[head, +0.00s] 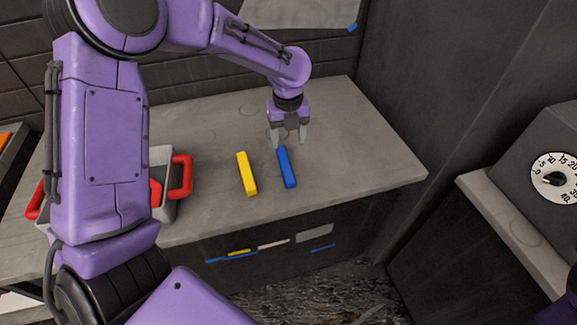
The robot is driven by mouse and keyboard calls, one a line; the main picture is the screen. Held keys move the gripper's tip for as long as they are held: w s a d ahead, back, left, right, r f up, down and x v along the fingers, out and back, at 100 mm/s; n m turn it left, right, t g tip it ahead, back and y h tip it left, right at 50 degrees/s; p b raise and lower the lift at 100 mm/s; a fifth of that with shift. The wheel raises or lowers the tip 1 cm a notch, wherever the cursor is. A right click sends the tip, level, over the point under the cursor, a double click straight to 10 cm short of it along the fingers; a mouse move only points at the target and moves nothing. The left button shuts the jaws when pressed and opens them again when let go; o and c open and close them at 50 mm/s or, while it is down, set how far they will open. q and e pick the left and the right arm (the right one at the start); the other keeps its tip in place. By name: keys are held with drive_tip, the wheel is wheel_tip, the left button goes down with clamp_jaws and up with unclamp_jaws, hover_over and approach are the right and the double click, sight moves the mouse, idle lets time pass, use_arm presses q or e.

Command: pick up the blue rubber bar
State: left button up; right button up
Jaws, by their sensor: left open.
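The blue rubber bar (287,168) lies on the grey counter, pointing roughly toward and away from me. My left gripper (289,139) points down just above the far end of the blue bar. Its two fingers are apart and nothing shows between them; whether they touch the bar or counter I cannot tell. A yellow bar (247,174) lies beside the blue bar, a short gap to its left. My right gripper is not in the view.
The counter (350,160) is clear to the right of the bars. A grey container with red handles (181,177) stands at the left, partly hidden behind my left arm. A dark box with a dial (556,178) stands on a ledge at the right.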

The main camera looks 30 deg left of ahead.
sight(285, 162)
use_arm(q)
drive_tip(key=f, duration=0.3)
drive_tip(key=f+p, duration=0.1)
drive_tip(key=f, duration=0.2)
drive_tip(key=a+f+p, duration=0.1)
drive_tip(key=f, duration=0.2)
drive_tip(key=shift+a, duration=0.1)
drive_tip(key=shift+w+f, duration=0.1)
drive_tip(key=shift+f, duration=0.1)
drive_tip(key=c, duration=1.1)
